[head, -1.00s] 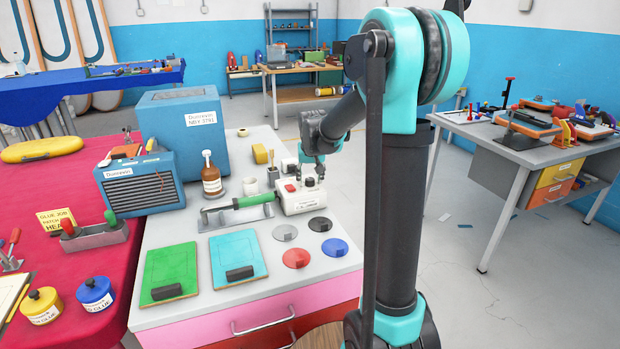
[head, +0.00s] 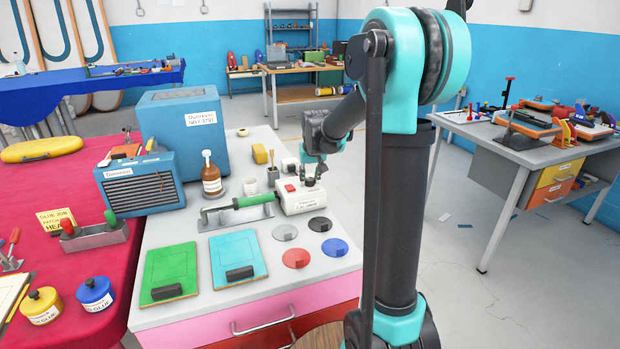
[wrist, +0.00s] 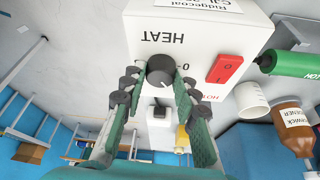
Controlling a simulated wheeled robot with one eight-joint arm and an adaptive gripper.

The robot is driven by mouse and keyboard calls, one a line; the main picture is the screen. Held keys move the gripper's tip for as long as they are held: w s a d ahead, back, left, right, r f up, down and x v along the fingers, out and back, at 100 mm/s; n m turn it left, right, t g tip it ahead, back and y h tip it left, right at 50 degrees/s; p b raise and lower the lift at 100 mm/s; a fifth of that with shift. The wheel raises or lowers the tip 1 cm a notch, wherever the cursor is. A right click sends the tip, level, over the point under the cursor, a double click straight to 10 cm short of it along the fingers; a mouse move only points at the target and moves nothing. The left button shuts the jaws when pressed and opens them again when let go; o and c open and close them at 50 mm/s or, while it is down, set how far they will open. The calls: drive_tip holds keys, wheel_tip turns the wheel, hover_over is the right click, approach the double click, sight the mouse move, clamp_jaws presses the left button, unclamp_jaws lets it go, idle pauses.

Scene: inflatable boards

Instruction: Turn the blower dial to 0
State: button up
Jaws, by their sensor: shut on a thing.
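A white control box (head: 301,198) stands near the back right of the grey worktop. In the wrist view the white box (wrist: 195,40) shows upside-down HEAT lettering, a red rocker switch (wrist: 225,68) and a dark round dial (wrist: 160,70). A 0 mark sits just right of the dial there. The dial's exact pointer direction is hard to read. My gripper (wrist: 160,78) has its two fingers on either side of the dial, shut on it. In the head view my gripper (head: 313,175) is at the box top, and its fingers partly hide the dial.
A green-handled tool (head: 240,206) lies close left of the box, with a white cup (head: 250,186) and a brown bottle (head: 211,180) behind it. Coloured discs (head: 296,258) and green and cyan boards (head: 237,258) lie in front.

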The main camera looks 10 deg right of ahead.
drive_tip(key=n+y, duration=0.1)
drive_tip(key=n, duration=0.1)
drive_tip(key=n+y, duration=0.1)
drive_tip(key=n, duration=0.2)
drive_tip(key=shift+w+d, duration=0.1)
drive_tip(key=shift+d, duration=0.1)
drive_tip(key=n+g, duration=0.1)
drive_tip(key=n, duration=0.2)
drive_tip(key=n+y, duration=0.1)
drive_tip(key=n, duration=0.1)
drive_tip(key=shift+w+d+n+g+y, duration=0.1)
drive_tip(key=shift+n+g+y, duration=0.2)
drive_tip(key=shift+n+g, duration=0.1)
drive_tip(key=o, duration=1.1)
drive_tip(key=shift+o, duration=0.2)
drive_tip(key=v, duration=1.2)
